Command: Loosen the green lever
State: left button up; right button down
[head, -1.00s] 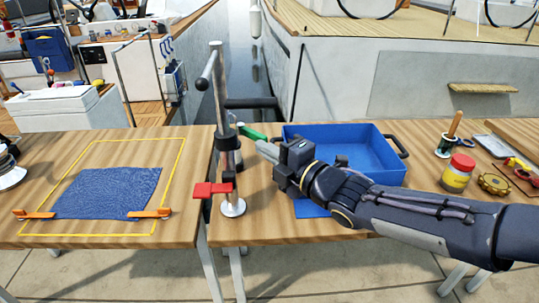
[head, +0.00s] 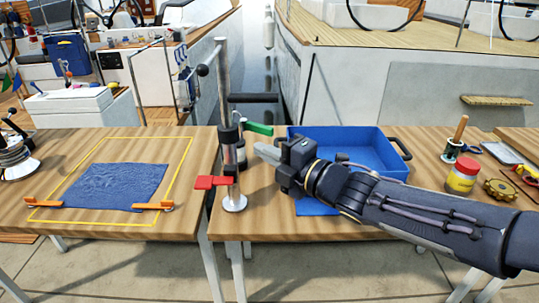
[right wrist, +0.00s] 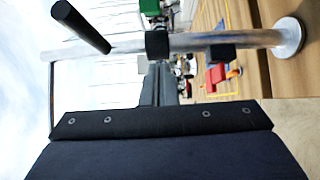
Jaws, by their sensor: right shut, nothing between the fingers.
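The green lever (head: 257,129) sticks out to the right from the upright metal post (head: 223,80), near the black collar (head: 229,136). It also shows at the top of the right wrist view (right wrist: 150,7), partly cut off by the edge. My right gripper (head: 264,153) is shut and empty. Its fingertips are just below and right of the green lever in the head view, apart from it as far as I can see. A red lever (head: 212,182) sits lower on the post, pointing left. My left gripper is not in view.
A blue tray (head: 392,160) stands behind my right arm. A blue cloth (head: 115,186) with orange clips lies on the left table. A jar (head: 462,175) and a toothed disc (head: 499,189) are at the right. A black bar (head: 253,98) juts from the post above the green lever.

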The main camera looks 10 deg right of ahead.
jog(key=s+d+p, duration=0.1)
jog(key=s+d, duration=0.2)
jog(key=d, duration=0.6)
jog(key=shift+p, duration=0.3)
jog(key=shift+d, duration=0.15)
